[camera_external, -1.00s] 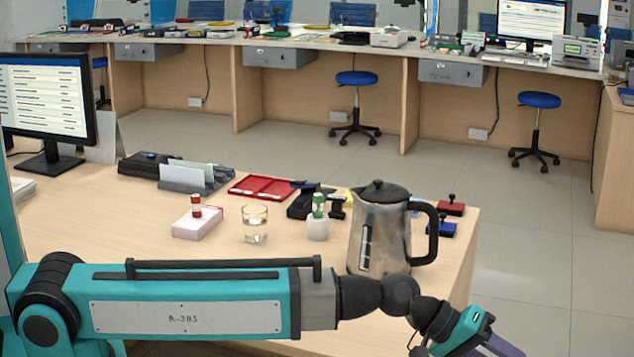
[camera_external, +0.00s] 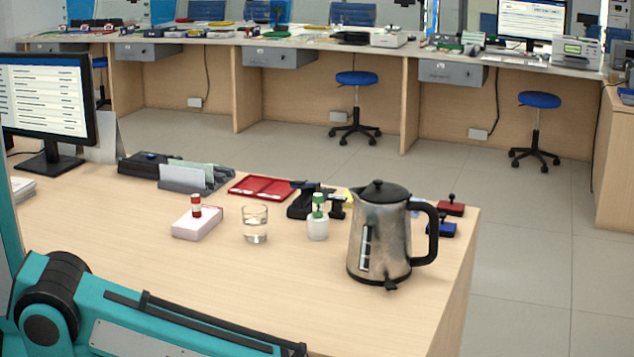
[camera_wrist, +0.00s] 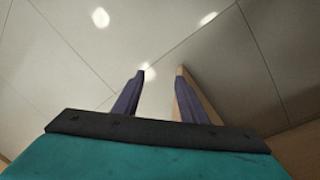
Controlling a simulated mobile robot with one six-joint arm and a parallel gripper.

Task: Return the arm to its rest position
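My gripper (camera_wrist: 160,80) shows in the wrist view with its two purple fingers apart and nothing between them. It hangs over pale floor tiles (camera_wrist: 60,60), with a strip of wood-coloured furniture beside the right finger. In the external view my teal arm link (camera_external: 170,325) slants down to the right at the lower left, in front of the counter. The wrist and gripper are outside that view, below its lower edge.
The counter's front part is clear. Open floor (camera_external: 540,280) lies to the right.

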